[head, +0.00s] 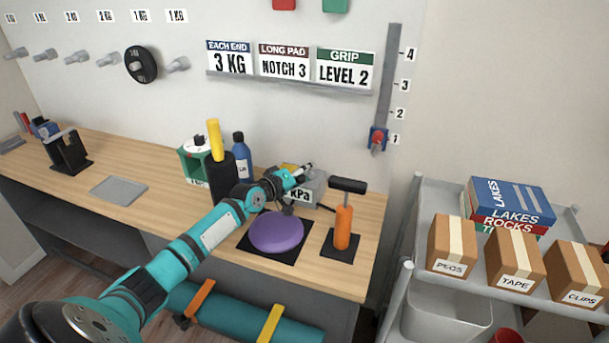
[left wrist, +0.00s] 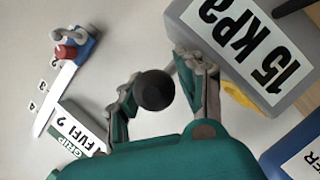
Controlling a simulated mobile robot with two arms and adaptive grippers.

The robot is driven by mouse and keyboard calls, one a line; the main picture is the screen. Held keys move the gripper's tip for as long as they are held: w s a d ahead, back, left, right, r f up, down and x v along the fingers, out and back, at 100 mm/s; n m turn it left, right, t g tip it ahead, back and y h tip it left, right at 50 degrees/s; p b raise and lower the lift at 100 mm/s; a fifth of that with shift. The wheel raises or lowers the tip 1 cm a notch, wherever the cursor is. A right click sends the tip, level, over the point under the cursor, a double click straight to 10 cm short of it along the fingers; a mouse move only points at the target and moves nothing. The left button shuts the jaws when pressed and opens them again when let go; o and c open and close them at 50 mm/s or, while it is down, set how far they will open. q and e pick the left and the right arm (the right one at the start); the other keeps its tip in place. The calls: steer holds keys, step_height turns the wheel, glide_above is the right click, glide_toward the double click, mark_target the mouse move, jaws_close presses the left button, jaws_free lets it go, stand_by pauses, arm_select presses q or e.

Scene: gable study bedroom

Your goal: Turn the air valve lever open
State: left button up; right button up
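The grey air box (head: 312,187), marked "kPa", stands near the bench's right end, partly hidden behind my left gripper (head: 297,183). In the left wrist view the box (left wrist: 215,30) reads "15 kPa". A round black knob (left wrist: 154,90), which looks like the lever's end, shows between the fingers of my left gripper (left wrist: 160,85). The fingers are apart, one on each side of the knob; the left one is very close, and contact cannot be told. The lever's shaft is mostly hidden behind the knob. My right gripper is in neither view.
A purple cushion (head: 276,232) lies below my left forearm. An orange pump (head: 343,226) with a black handle stands to its right. A blue bottle (head: 241,157) and a black holder with a yellow roll (head: 215,140) stand left of the box. A cart (head: 404,290) is at right.

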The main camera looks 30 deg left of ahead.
arm_select(q)
jaws_close()
stand_by(0.3)
stand_by(0.3)
